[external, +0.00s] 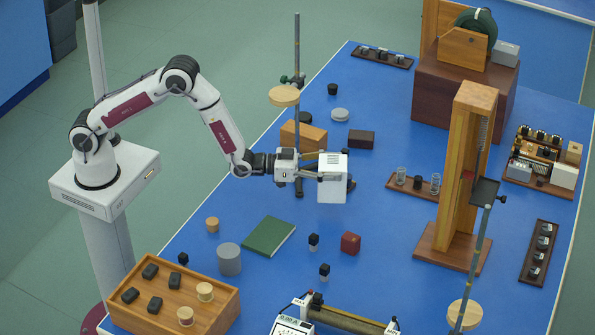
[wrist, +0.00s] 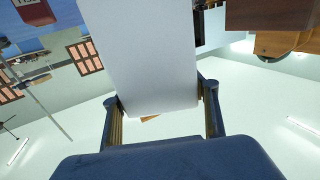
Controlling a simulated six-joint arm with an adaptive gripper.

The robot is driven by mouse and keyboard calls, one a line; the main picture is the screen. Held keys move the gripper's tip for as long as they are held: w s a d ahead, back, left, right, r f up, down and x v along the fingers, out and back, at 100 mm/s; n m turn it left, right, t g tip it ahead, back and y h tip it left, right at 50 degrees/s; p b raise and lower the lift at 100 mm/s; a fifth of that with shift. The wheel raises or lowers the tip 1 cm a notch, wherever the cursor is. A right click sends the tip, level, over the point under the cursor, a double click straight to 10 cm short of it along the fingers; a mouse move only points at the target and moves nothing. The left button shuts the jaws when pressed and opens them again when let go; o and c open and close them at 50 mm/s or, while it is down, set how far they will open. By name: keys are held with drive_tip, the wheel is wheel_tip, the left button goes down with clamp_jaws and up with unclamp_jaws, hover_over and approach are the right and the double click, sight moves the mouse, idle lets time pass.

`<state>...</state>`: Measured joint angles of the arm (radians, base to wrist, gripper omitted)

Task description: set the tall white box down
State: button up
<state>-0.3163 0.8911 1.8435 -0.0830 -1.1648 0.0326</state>
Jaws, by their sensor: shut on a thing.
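The tall white box (external: 333,180) is held in my gripper (external: 319,166) above the blue table (external: 385,232), in the middle of the external view. My gripper is shut on the box from its left side. In the wrist view the white box (wrist: 145,55) fills the upper middle, between the two fingers of my gripper (wrist: 160,112). The box's underside and any gap to the table are hard to judge, but it appears raised.
A green book (external: 268,237), a dark red cube (external: 350,243) and small black-topped pieces (external: 313,242) lie in front. A stand with a rod (external: 297,60) and a wooden block (external: 304,137) are behind. A wooden tower (external: 462,180) stands right. Blue table is bare between.

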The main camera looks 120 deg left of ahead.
drive_tip(key=shift+f, duration=1.15)
drive_tip(key=shift+f, duration=1.9)
drive_tip(key=shift+f, duration=0.1)
drive_tip(key=o, duration=1.5)
drive_tip(key=shift+f, duration=0.1)
drive_tip(key=v, duration=1.2)
